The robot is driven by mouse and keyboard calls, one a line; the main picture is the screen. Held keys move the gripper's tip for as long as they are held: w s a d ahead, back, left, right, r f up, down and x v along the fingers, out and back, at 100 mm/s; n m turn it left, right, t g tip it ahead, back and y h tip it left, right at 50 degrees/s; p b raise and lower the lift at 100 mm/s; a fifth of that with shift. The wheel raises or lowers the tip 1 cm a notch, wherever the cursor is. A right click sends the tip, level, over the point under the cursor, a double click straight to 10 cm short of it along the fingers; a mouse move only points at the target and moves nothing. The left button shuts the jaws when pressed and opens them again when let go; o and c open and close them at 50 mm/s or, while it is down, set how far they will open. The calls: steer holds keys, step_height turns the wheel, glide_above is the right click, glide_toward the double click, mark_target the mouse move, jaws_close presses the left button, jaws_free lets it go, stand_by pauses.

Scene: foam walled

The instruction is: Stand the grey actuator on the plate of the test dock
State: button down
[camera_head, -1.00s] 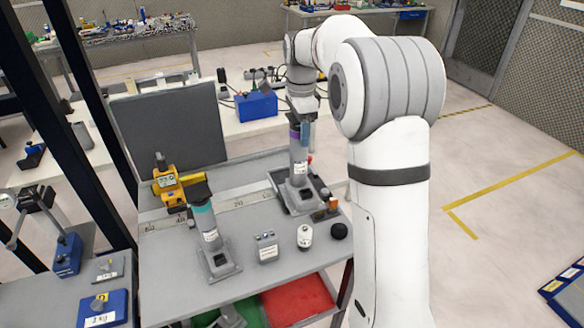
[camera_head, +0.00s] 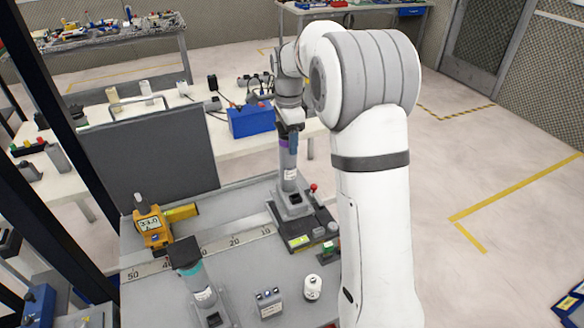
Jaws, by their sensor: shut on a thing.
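A grey actuator (camera_head: 288,172) with a purple band and a square foot is upright in the middle of the view. My gripper (camera_head: 290,128) is shut on its top end. The actuator's foot is over the plate of the dark test dock (camera_head: 318,229), and I see no clear gap between them. Whether the full weight rests there I cannot tell. The dock has a lit yellow-green display and a red-topped lever. A second grey actuator (camera_head: 203,288) with a teal band stands at the front left, apart from my gripper.
A yellow meter (camera_head: 153,228) stands at the left by a ruler strip (camera_head: 222,245). A small grey box (camera_head: 268,303) and a white cylinder (camera_head: 312,287) are at the front. A dark panel (camera_head: 150,160) rises behind the bench. My arm hides the bench's right side.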

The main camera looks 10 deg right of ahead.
steer(key=shift+f+p, duration=0.35)
steer(key=shift+f, duration=2.6)
steer(key=c, duration=0.5)
jaws_free()
step_height(320, 180, up, 11)
steer(key=shift+f+b, duration=0.1)
steer(key=shift+b, duration=0.45)
steer(key=shift+s+r, duration=0.15)
steer(key=shift+r, duration=0.55)
steer(key=s+r+n+t, duration=0.1)
steer(key=s+r+n, duration=0.2)
steer(key=s+n, duration=0.75)
steer(key=s+f+n+t, duration=0.1)
steer(key=s+f+n, duration=0.2)
steer(key=s, duration=0.7)
steer(key=s+f+n+t, duration=0.1)
steer(key=s+f+n, duration=0.2)
steer(key=s, duration=0.8)
steer(key=shift+s+d+f, duration=0.15)
steer(key=shift+d, duration=0.2)
